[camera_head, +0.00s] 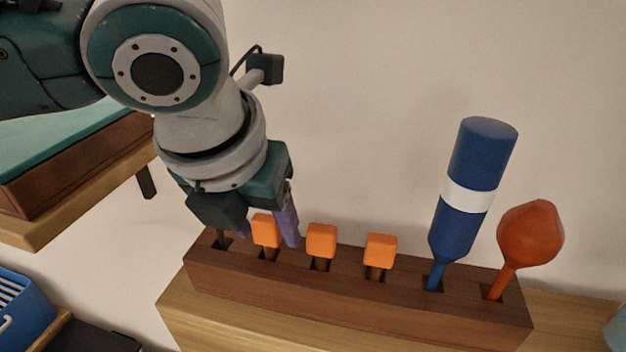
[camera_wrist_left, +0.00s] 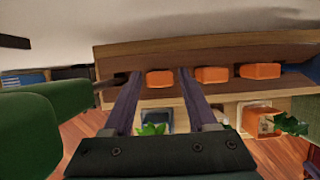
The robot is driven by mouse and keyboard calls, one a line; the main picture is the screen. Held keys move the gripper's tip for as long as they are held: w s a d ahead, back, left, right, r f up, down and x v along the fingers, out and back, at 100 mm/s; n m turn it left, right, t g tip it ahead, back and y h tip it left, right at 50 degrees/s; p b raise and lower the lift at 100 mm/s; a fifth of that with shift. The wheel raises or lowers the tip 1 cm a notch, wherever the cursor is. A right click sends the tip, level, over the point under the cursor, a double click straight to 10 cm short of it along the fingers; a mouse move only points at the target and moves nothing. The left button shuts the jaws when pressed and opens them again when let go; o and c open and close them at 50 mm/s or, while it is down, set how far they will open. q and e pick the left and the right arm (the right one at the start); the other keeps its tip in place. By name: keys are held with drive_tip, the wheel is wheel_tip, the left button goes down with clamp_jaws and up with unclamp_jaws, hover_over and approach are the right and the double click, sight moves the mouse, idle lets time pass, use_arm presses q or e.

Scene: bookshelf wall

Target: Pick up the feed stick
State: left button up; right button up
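A dark brown wooden rack (camera_head: 350,305) holds several upright tools in a row of slots. Three have orange block tops: a left one (camera_head: 265,231), a middle one (camera_head: 321,241) and a right one (camera_head: 381,251). I cannot tell for certain which tool is the feed stick. My left gripper (camera_head: 266,240) points down at the rack's left part, its two purple fingers apart on either side of the left orange block. In the left wrist view this block (camera_wrist_left: 160,78) shows between the open fingertips. Whether they touch it is unclear. My right gripper is out of view.
Right of the orange tops stand a blue cylinder tool with a white band (camera_head: 467,199) and an orange-red bulb-headed tool (camera_head: 530,235). The wall is close behind. A blue basket (camera_head: 22,315) is lower left.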

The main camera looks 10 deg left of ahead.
use_arm(q)
clamp_jaws()
drive_tip(key=shift+r, duration=0.1)
idle(0.4)
